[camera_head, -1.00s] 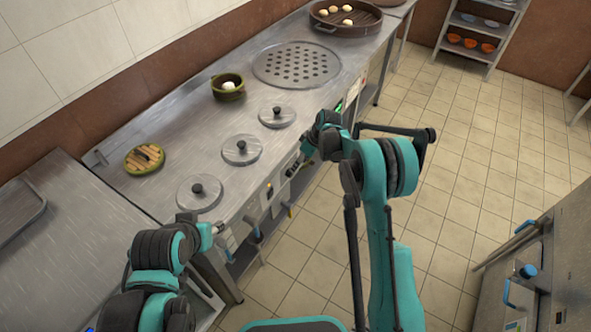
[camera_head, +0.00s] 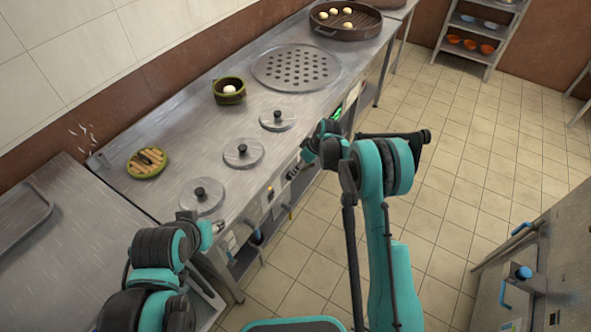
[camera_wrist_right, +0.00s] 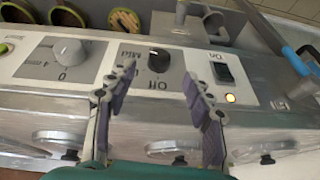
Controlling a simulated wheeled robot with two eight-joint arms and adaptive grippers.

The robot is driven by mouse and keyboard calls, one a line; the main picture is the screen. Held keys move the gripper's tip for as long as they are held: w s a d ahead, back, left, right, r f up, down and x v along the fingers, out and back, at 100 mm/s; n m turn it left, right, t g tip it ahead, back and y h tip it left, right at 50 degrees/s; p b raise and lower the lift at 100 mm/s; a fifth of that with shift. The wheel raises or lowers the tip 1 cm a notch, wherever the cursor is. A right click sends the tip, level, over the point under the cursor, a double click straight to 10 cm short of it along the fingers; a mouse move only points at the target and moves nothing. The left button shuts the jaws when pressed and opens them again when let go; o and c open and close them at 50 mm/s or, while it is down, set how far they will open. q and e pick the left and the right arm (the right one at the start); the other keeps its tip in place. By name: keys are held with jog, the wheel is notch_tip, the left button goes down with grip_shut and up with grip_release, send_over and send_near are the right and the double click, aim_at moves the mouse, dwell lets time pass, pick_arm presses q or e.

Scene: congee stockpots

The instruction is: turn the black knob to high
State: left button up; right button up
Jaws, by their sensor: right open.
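The black knob (camera_wrist_right: 159,60) is on the front control panel in the right wrist view, with "Off" and "Mid" printed beside it, upside down in this view. My right gripper (camera_wrist_right: 158,78) is open, its two fingers on either side of the knob's position with gaps to it; I cannot tell whether its tips reach the knob's depth. In the head view, my right gripper (camera_head: 294,171) is at the counter's front panel, and the knob cannot be made out there. My left gripper (camera_head: 228,241) is by the counter's front left corner, too small to read.
A grey knob (camera_wrist_right: 70,52) and a rocker switch marked "On" (camera_wrist_right: 222,67) flank the black knob. A lit indicator (camera_wrist_right: 230,98) is near the switch. Lidded pots (camera_head: 242,153) sit in the counter. A blue handle (camera_wrist_right: 290,45) stands out from the panel. The tiled floor (camera_head: 470,180) is clear.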

jog(key=b+x, duration=0.2)
jog(key=x, duration=0.5)
jog(key=shift+f+b, duration=0.2)
jog(key=shift+b, duration=0.2)
jog(key=c, duration=1.2)
